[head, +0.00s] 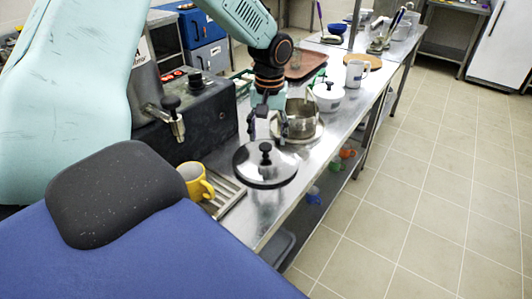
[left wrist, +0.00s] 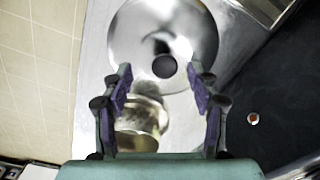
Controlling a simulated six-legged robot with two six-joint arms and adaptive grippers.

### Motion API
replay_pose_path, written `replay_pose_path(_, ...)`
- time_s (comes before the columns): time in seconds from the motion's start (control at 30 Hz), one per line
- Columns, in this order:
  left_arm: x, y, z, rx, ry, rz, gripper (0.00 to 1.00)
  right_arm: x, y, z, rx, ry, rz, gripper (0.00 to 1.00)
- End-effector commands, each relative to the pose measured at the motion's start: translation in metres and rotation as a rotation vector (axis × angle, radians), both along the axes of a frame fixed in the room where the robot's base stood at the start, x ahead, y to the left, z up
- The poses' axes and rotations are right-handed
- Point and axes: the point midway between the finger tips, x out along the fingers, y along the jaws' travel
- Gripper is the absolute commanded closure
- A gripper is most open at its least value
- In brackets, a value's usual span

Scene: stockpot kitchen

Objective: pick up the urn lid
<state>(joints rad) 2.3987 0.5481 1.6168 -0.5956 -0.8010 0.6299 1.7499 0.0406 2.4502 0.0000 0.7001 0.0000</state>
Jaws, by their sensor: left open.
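The urn lid (head: 252,175) is a round, shiny metal disc with a black knob (head: 265,153). It is at the near part of the steel counter in the head view. My left gripper (head: 266,128) is open, just behind the knob in that view. In the left wrist view the lid (left wrist: 128,40) fills the top middle. Its dark knob (left wrist: 163,67) shows centred between the open fingertips (left wrist: 159,82), with no visible contact. The depth gap is hard to tell. My right gripper is not in view.
A metal pot (head: 301,120) on a plate stands close behind the lid. A white lidded pot (head: 328,99) and white mug (head: 355,75) are farther back. A yellow mug (head: 193,180) stands left on a slatted tray (head: 231,191). A dark machine (head: 205,122) with a tap borders the counter.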

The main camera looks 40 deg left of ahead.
Motion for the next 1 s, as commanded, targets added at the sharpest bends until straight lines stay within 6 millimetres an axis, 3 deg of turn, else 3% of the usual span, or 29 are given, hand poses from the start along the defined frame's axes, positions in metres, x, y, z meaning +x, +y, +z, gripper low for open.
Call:
replay_pose_path(0.4, 0.004, 0.010, -0.054, 0.000, 0.002, 0.001, 0.40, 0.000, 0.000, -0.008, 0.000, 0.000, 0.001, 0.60)
replay_pose_path(0.7, 0.006, 0.013, -0.058, 0.000, 0.000, 0.001, 0.40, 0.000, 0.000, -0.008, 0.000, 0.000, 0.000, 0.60)
replay_pose_path(1.0, 0.006, 0.013, -0.058, 0.000, 0.000, 0.001, 0.64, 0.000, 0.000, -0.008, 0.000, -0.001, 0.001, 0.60)
